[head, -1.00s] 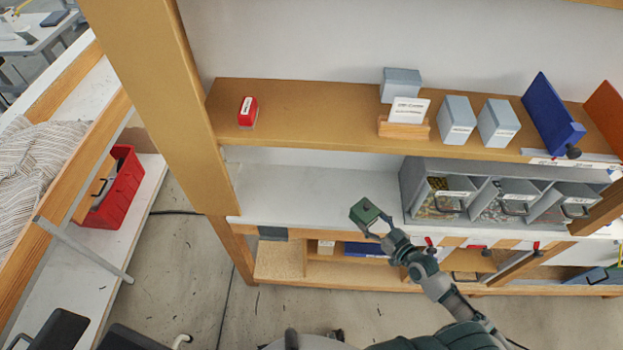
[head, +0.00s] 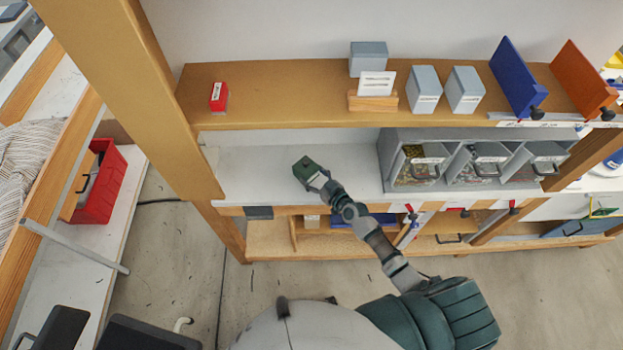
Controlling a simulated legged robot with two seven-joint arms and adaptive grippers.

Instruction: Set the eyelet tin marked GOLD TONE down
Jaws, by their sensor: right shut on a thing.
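A small dark green tin (head: 305,169) is held at the end of my right arm in the head view. My right gripper (head: 319,181) is shut on it from the near right side. The tin is over the white lower shelf (head: 250,175), left of the grey bins. I cannot tell whether its underside touches the shelf. Its marking is too small to read from here. My left gripper is not in view.
Grey bins (head: 386,165) of eyelets stand right of the tin. The wooden upper shelf (head: 290,97) holds a red tin (head: 219,97), grey boxes and a card in a wooden holder (head: 373,101). White shelf surface left of the tin is clear.

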